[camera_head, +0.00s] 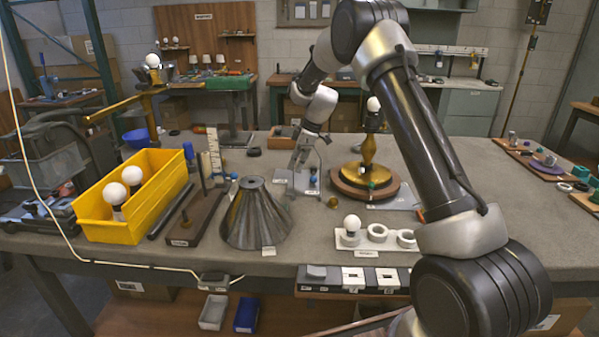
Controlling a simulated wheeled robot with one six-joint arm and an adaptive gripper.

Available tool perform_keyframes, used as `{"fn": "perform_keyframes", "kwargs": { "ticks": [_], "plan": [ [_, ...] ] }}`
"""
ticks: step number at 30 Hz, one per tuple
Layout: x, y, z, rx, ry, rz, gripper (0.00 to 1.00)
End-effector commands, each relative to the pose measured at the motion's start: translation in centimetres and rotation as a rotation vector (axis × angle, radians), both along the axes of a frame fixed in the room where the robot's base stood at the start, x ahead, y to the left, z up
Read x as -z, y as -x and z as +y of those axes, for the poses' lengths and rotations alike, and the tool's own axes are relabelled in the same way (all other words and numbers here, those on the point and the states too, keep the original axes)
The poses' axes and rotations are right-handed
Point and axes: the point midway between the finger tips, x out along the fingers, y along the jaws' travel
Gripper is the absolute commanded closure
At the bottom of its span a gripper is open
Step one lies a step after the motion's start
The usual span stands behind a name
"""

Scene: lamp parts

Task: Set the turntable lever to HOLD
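The turntable (393,186) is a round brown disc right of centre on the grey workbench. A brass lamp body (367,152) stands upright on it, with a white bulb (373,104) at its top. My gripper (298,169) points down left of the turntable, over a small light plate (308,189) with a label. I cannot make out the lever for certain or read its setting; small knobs show near the plate and at the turntable's front. The fingers are too small to tell whether they are open or touching anything.
A grey cone shade (254,217) stands front left of my gripper. A yellow bin (150,210) with bulbs is farther left. A white holder (376,238) with a bulb and rings sits at the front edge. Free bench lies right of the turntable, beyond my arm.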

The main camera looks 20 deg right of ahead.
Motion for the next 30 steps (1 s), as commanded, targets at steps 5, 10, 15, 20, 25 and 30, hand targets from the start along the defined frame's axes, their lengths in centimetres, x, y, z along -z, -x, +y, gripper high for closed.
{"fn": "perform_keyframes", "kwargs": {
  "ticks": [5,10,15,20,25,30],
  "plan": [
    [-3.9,0.3,-1.4,0.000,0.000,-0.003,1.00],
    [-6.2,0.6,-2.2,0.001,-0.001,-0.001,1.00],
    [-7.1,0.6,-2.5,0.000,0.000,-0.001,1.00],
    [-7.2,0.7,-2.6,0.000,0.000,0.000,1.00],
    [-7.3,0.7,-2.6,0.001,0.000,-0.001,1.00],
    [-10.3,2.9,-3.4,0.067,0.011,0.003,1.00]
  ]
}}
